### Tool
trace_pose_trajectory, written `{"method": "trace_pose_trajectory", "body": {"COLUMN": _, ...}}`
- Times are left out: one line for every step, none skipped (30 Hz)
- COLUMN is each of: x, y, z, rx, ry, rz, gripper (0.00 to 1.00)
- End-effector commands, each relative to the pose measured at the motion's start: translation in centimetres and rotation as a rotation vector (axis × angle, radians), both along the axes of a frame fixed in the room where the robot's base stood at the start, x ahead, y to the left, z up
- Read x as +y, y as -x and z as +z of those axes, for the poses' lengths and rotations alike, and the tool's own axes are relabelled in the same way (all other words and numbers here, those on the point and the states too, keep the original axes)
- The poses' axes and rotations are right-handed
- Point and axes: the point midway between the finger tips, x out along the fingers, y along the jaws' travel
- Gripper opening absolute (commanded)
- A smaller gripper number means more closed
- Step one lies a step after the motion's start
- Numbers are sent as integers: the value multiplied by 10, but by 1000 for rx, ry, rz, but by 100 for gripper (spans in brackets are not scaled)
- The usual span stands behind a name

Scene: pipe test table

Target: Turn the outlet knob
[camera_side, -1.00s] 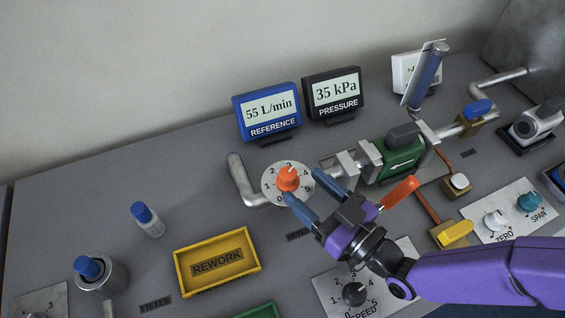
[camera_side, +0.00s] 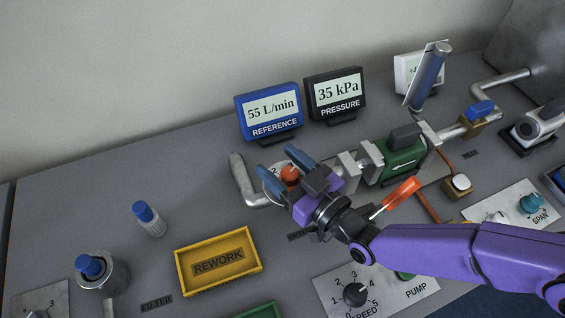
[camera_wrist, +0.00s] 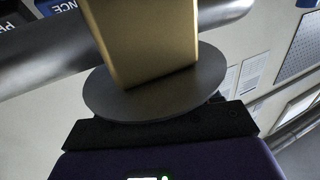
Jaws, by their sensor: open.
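Whether a finger touches the knob I cannot tell. The fingers and purple gripper body hide most of the dial and the knob's pointer. In the wrist view, a brass-coloured block (camera_wrist: 145,45) and a grey disc (camera_wrist: 155,90) fill the middle; the knob cannot be made out there.
A bent grey pipe (camera_side: 240,180) stands just left of the dial, and pipe clamps (camera_side: 349,168) and a green meter (camera_side: 402,160) stand to its right. Behind are the reference display (camera_side: 268,112) and pressure display (camera_side: 335,95). A yellow rework tray (camera_side: 218,288) lies in front.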

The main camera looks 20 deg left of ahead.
Motion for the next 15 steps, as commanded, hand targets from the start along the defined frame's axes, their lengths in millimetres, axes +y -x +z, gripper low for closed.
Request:
{"method": "trace_pose_trajectory", "body": {"x": 0, "y": 0, "z": 0, "rx": 0, "ry": 0, "rz": 0, "gripper": 61}}
{"method": "trace_pose_trajectory", "body": {"x": 0, "y": 0, "z": 0, "rx": 0, "ry": 0, "rz": 0, "gripper": 61}}
{"method": "trace_pose_trajectory", "body": {"x": 0, "y": 0, "z": 0, "rx": 0, "ry": 0, "rz": 0, "gripper": 61}}
{"method": "trace_pose_trajectory", "body": {"x": 0, "y": 0, "z": 0, "rx": 0, "ry": 0, "rz": 0, "gripper": 61}}
{"method": "trace_pose_trajectory", "body": {"x": 0, "y": 0, "z": 0, "rx": 0, "ry": 0, "rz": 0, "gripper": 61}}
{"method": "trace_pose_trajectory", "body": {"x": 0, "y": 0, "z": 0, "rx": 0, "ry": 0, "rz": 0, "gripper": 61}}
{"method": "trace_pose_trajectory", "body": {"x": 0, "y": 0, "z": 0, "rx": 0, "ry": 0, "rz": 0, "gripper": 51}}
{"method": "trace_pose_trajectory", "body": {"x": 0, "y": 0, "z": 0, "rx": 0, "ry": 0, "rz": 0, "gripper": 42}}
{"method": "trace_pose_trajectory", "body": {"x": 0, "y": 0, "z": 0, "rx": 0, "ry": 0, "rz": 0, "gripper": 28}}
{"method": "trace_pose_trajectory", "body": {"x": 0, "y": 0, "z": 0, "rx": 0, "ry": 0, "rz": 0, "gripper": 19}}
{"method": "trace_pose_trajectory", "body": {"x": 0, "y": 0, "z": 0, "rx": 0, "ry": 0, "rz": 0, "gripper": 10}}
{"method": "trace_pose_trajectory", "body": {"x": 0, "y": 0, "z": 0, "rx": 0, "ry": 0, "rz": 0, "gripper": 10}}
{"method": "trace_pose_trajectory", "body": {"x": 0, "y": 0, "z": 0, "rx": 0, "ry": 0, "rz": 0, "gripper": 10}}
{"method": "trace_pose_trajectory", "body": {"x": 0, "y": 0, "z": 0, "rx": 0, "ry": 0, "rz": 0, "gripper": 10}}
{"method": "trace_pose_trajectory", "body": {"x": 0, "y": 0, "z": 0, "rx": 0, "ry": 0, "rz": -2, "gripper": 10}}
